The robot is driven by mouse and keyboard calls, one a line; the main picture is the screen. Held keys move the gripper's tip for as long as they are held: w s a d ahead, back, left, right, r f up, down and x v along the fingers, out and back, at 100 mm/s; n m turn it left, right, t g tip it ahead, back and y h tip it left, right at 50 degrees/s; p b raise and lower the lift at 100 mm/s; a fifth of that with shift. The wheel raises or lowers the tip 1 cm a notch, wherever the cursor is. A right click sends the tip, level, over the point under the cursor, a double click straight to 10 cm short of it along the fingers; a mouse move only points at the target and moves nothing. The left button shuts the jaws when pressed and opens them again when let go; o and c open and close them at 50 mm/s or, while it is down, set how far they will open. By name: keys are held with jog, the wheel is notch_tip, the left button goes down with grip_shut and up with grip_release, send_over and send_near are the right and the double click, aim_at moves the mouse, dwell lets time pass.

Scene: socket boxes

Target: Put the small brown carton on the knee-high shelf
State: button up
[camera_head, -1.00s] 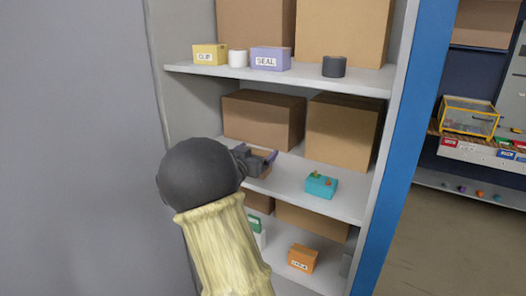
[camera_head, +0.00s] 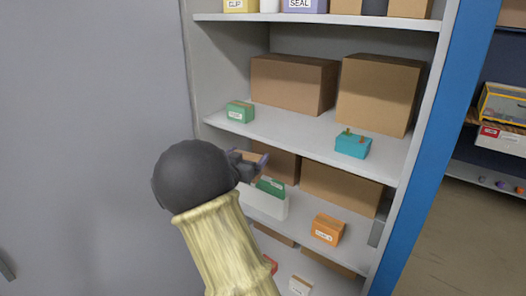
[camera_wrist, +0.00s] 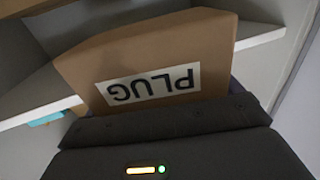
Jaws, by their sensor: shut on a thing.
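The small brown carton (camera_wrist: 150,65) fills the middle of the wrist view, its "PLUG" label upside down there. My gripper (camera_head: 250,162) is shut on it; in the head view only a bit of the carton (camera_head: 249,156) shows between the dark fingers. The gripper is in front of the shelf unit, just below the front edge of the board (camera_head: 290,135) with the teal box. The lower board (camera_head: 300,228) holds an orange box and a white bin. Which board is the knee-high shelf I cannot tell for sure.
A green box (camera_head: 240,111) and a teal box (camera_head: 353,144) stand on the upper of these boards, before large cartons (camera_head: 293,84). Below are a white bin (camera_head: 264,203) with green contents and an orange box (camera_head: 328,229). A blue post (camera_head: 440,130) bounds the right side.

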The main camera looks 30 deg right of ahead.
jog(key=w+a+f+n+t+y+b, duration=0.1)
jog(key=a+f+b, duration=0.5)
jog(key=f, duration=0.4)
jog(key=w+a+f+n+t+y+b, duration=0.1)
jog(key=a+f+b, duration=0.6)
jog(key=f+b, duration=0.1)
jog(key=a+f+n+t+y+b, duration=0.1)
jog(key=a+f+t+y+b, duration=0.1)
jog(key=a+f+b, duration=0.5)
jog(key=shift+w+f+b, duration=0.2)
jog(key=shift+f+b, duration=0.1)
jog(key=shift+f, duration=0.85)
jog(key=shift+w+f+b, duration=0.2)
jog(key=shift+f+b, duration=0.1)
jog(key=shift+f, duration=0.85)
jog(key=s+a+f+n+y+b, duration=0.1)
jog(key=a+f+b, duration=0.5)
jog(key=f+b, duration=0.1)
jog(key=s+a+f+n+t+y+b, duration=0.1)
jog(key=a+f+y+b, duration=0.1)
jog(key=a+f+b, duration=0.4)
jog(key=s+a+f+n+t+y+b, duration=0.1)
jog(key=a+f+b, duration=0.5)
jog(key=f, duration=0.7)
jog(key=shift+s+a+f+n+y+b, duration=0.2)
jog(key=shift+s+n+y+b, duration=0.3)
jog(key=shift+b, duration=0.5)
jog(key=shift+s+d+h, duration=0.1)
jog(key=shift+h, duration=0.2)
